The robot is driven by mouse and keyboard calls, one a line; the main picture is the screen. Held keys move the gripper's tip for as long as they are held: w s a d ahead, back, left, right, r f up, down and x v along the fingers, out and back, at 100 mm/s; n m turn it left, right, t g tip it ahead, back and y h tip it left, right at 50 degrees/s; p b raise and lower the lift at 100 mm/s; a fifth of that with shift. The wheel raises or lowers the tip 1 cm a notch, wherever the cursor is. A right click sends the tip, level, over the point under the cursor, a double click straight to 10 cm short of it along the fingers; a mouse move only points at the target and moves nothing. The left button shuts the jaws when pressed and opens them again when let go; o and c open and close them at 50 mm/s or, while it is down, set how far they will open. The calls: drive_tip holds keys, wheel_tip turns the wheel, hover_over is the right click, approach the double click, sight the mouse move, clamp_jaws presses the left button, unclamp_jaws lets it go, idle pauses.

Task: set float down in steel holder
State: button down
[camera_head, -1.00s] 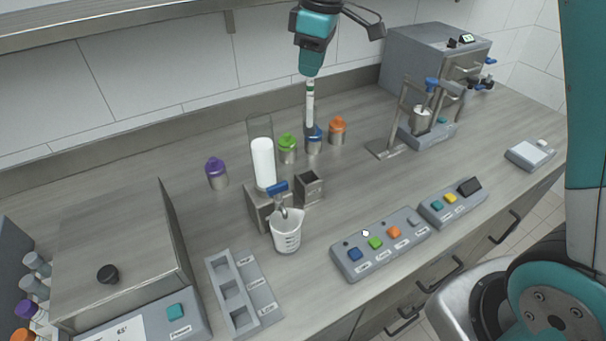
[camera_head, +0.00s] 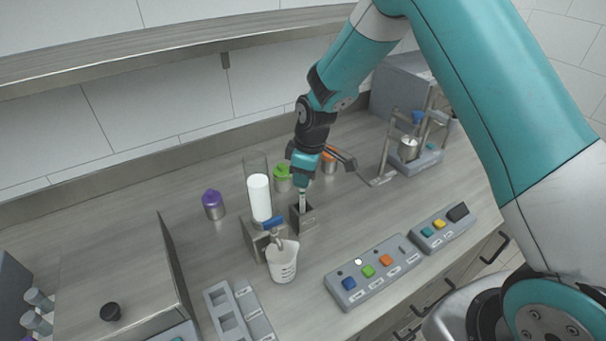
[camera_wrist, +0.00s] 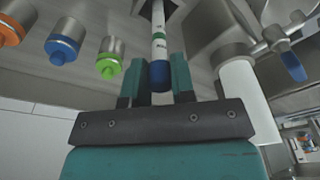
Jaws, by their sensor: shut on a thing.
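The steel holder (camera_head: 306,221) is a small square box with a dark open top, right beside the dispenser. The float's lower end is at the holder's opening and appears to reach inside. How deep it sits, and whether it touches the bottom, is hidden.
A dispenser with a white-filled clear cylinder (camera_head: 259,197) and a blue-handled tap (camera_head: 272,222) stands close left, over a white beaker (camera_head: 282,262). Purple (camera_head: 213,203), green (camera_head: 282,178) and orange-capped jars stand behind. A button panel (camera_head: 370,271) lies in front right.

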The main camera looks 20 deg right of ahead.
drive_tip(key=shift+f, duration=0.4)
drive_tip(key=shift+f, duration=0.15)
drive_tip(key=c, duration=1)
unclamp_jaws()
drive_tip(key=shift+o, duration=0.2)
